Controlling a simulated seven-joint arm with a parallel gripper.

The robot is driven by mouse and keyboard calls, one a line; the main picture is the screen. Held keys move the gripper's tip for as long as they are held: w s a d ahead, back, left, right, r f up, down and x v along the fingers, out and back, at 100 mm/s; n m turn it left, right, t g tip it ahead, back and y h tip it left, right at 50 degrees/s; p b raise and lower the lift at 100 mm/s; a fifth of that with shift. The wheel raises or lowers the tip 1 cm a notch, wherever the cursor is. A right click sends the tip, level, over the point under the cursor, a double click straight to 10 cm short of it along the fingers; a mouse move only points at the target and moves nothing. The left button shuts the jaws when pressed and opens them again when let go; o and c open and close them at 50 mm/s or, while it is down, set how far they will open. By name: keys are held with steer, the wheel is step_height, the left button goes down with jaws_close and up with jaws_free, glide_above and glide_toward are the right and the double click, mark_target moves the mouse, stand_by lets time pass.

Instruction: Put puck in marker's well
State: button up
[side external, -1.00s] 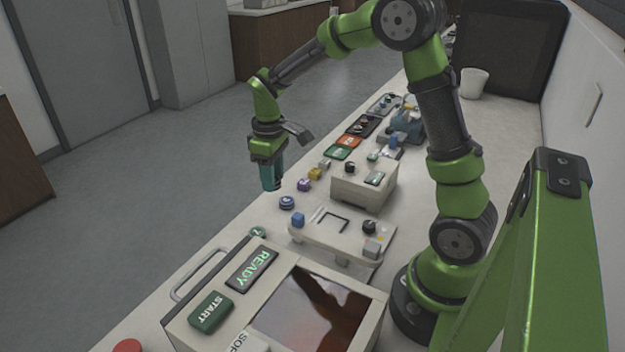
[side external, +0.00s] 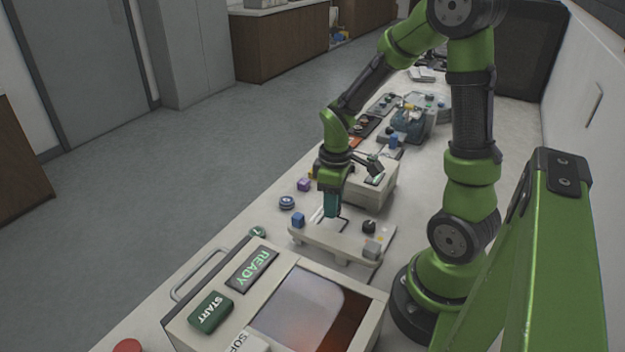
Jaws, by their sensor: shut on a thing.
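My gripper (side external: 331,212), with teal fingers pointing down, is over the pale fixture plate (side external: 345,240), near the black square outline (side external: 345,223) on it. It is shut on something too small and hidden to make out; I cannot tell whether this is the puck. I cannot tell if the fingertips touch the plate. A round blue-and-white piece (side external: 286,202) lies on the bench left of the plate. I cannot tell which spot is the marker's well.
A blue block (side external: 298,220) and a black knob (side external: 369,227) stand on the plate. A purple block (side external: 303,184) is behind the round piece. The press housing with a green START button (side external: 211,312) and READY sign (side external: 252,269) is in front. A beige box (side external: 375,188) stands behind.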

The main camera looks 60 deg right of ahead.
steer(key=shift+f, duration=1.8)
steer(key=shift+f, duration=0.15)
steer(key=o, duration=1)
steer(key=shift+o, duration=0.2)
step_height(320, 180, up, 12)
steer(key=shift+r, duration=0.15)
steer(key=s+a+r+m+t+y, duration=0.2)
steer(key=a+r+m+t, duration=0.4)
steer(key=a+r, duration=0.4)
steer(key=s+a+t, duration=0.1)
steer(key=a, duration=0.2)
steer(key=shift+s+a, duration=0.15)
